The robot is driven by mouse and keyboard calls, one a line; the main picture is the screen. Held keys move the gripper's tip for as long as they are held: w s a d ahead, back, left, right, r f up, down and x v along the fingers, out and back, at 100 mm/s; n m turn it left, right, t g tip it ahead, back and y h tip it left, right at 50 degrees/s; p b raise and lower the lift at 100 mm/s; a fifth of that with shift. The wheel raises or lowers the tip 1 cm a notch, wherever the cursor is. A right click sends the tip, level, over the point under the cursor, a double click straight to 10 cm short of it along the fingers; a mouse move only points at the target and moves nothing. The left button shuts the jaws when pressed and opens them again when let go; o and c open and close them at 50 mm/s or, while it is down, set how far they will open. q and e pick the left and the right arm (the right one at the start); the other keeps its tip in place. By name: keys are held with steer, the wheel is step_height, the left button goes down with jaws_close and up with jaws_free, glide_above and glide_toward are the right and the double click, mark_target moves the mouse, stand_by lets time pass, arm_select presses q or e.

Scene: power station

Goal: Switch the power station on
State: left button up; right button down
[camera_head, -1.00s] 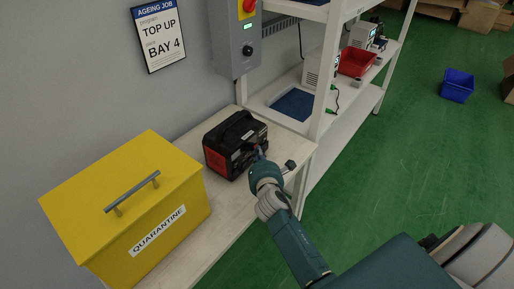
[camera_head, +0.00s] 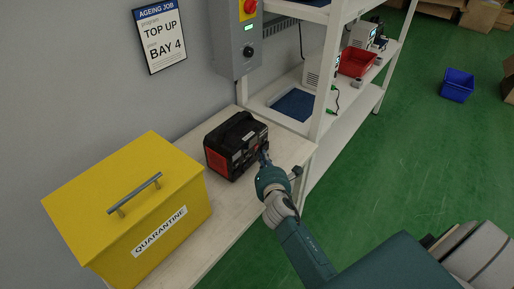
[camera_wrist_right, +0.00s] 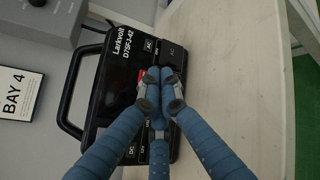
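The power station (camera_head: 222,160) is a black box with a carry handle and a red-orange end, standing on the pale bench against the wall. Its front panel with the "Larkvolt" name and AC and DC markings shows in the right wrist view (camera_wrist_right: 116,82). My right gripper (camera_head: 265,157) is in front of this panel. In the right wrist view its blue-padded fingers (camera_wrist_right: 160,80) are together with nothing between them. They cover the middle of the panel, and a red patch (camera_wrist_right: 141,76) shows beside them. I cannot tell whether they touch it. My left gripper is not in view.
A yellow quarantine box (camera_head: 115,205) stands left of the power station on the bench (camera_head: 205,250). A grey wall box (camera_head: 232,45) with a red knob hangs above. White shelving (camera_head: 335,75) stands at right. Green floor lies beyond.

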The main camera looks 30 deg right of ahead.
steer(key=shift+s+d+r+p, duration=0.1)
steer(key=shift+s+d+p, duration=0.2)
steer(key=shift+s, duration=0.5)
steer(key=shift+s+d+f+p, duration=0.1)
steer(key=shift+s+d, duration=0.25)
steer(key=shift+s, duration=0.45)
steer(key=shift+s+d+r+p, duration=0.1)
steer(key=shift+s+d+p, duration=0.2)
steer(key=shift+s, duration=0.5)
